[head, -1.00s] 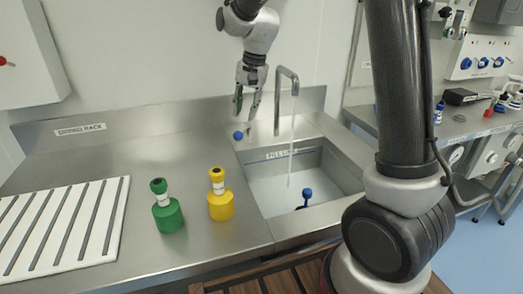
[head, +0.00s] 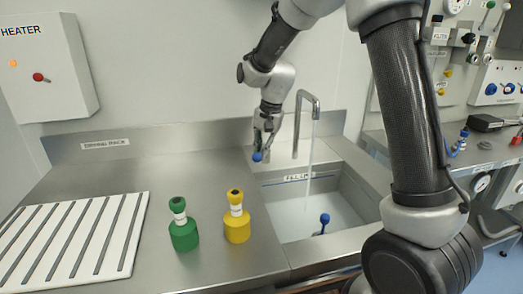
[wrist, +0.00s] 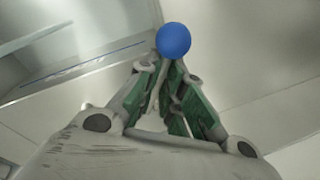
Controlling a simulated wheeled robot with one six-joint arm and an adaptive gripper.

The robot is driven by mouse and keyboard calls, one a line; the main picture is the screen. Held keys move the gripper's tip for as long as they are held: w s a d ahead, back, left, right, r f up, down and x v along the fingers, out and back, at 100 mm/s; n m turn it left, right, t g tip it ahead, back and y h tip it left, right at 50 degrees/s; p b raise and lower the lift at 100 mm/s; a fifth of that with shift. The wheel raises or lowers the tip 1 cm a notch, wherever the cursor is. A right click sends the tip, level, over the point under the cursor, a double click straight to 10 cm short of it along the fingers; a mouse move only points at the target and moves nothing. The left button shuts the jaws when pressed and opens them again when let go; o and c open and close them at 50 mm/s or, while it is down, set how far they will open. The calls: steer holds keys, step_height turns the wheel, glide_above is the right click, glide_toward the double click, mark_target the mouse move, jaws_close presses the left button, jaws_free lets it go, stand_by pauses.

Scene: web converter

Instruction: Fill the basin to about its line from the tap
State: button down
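The steel basin (head: 352,190) has a blue line with a fill label (head: 298,177) on its back wall. Pale water (head: 300,222) stands in it, its surface apparently below the line. The tap (head: 299,125) stands behind, and a thin stream (head: 311,160) falls from its spout. A blue ball knob (head: 257,156) sits left of the tap. My gripper (head: 264,146) points down at this knob. In the wrist view the knob (wrist: 173,40) shows at the tips of the green-padded fingers (wrist: 168,68). I cannot tell whether they grip it.
A blue-topped stem (head: 324,219) stands in the basin. A green bottle (head: 183,232) and a yellow bottle (head: 237,226) stand on the counter to its left. A white slatted drying rack (head: 70,240) lies further left. A heater box (head: 40,75) hangs on the wall.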

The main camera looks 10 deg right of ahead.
steer(key=shift+s+d, duration=0.1)
steer(key=shift+s, duration=0.05)
steer(key=shift+s+d+n+g, duration=0.15)
steer(key=shift+d+n, duration=0.35)
steer(key=shift+n, duration=0.5)
steer(key=shift+s+d+n+g, duration=0.1)
steer(key=shift+d+n+g, duration=0.15)
steer(key=shift+d+n, duration=0.55)
steer(key=shift+s+d+n+g, duration=0.1)
steer(key=shift+d+n+g, duration=0.15)
steer(key=shift+n, duration=0.95)
steer(key=shift+f, duration=0.1)
steer(key=c, duration=1.5)
jaws_free()
steer(key=shift+c, duration=0.2)
step_height(320, 180, up, 12)
steer(key=d, duration=0.2)
steer(key=shift+d, duration=0.2)
